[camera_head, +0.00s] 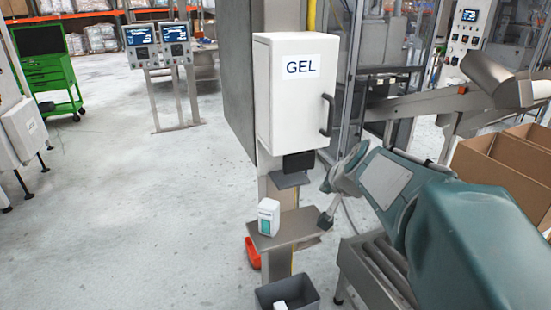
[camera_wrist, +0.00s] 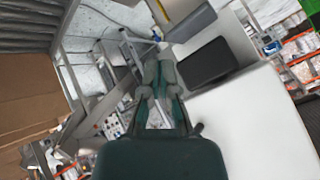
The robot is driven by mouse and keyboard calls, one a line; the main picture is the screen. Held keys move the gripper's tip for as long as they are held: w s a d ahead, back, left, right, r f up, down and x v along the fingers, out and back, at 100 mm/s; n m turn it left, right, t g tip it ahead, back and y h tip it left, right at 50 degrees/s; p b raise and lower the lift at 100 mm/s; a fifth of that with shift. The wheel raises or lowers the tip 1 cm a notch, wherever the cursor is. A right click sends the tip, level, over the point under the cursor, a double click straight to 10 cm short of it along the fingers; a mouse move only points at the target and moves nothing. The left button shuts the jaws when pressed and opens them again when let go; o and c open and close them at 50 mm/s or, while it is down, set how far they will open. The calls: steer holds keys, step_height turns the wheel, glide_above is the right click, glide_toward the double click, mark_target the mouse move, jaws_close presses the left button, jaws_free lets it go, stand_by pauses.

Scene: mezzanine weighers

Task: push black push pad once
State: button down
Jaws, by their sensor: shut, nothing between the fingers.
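The black push pad (camera_head: 298,162) sits under the white GEL dispenser box (camera_head: 291,95), above a small grey ledge (camera_head: 290,180). In the wrist view the pad (camera_wrist: 207,63) is a dark rounded rectangle beside the white box (camera_wrist: 255,120).
A white bottle (camera_head: 268,216) with a green label stands on the shelf (camera_head: 290,232). A grey bin (camera_head: 304,303) is below, and an orange object (camera_head: 252,253) hangs behind. A roller conveyor (camera_head: 370,280) and cardboard boxes (camera_head: 510,165) are at right.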

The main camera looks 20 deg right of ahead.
mark_target(301, 165)
steer(key=shift+w+a, duration=0.1)
steer(key=shift+a, duration=0.1)
steer(key=shift+w+a, duration=0.15)
steer(key=shift+w, duration=4.15)
steer(key=shift+w, duration=0.15)
steer(key=shift+w, duration=0.25)
steer(key=shift+w+r, duration=0.1)
steer(key=shift+w, duration=0.7)
steer(key=shift+s, duration=1.25)
steer(key=shift+s, duration=0.1)
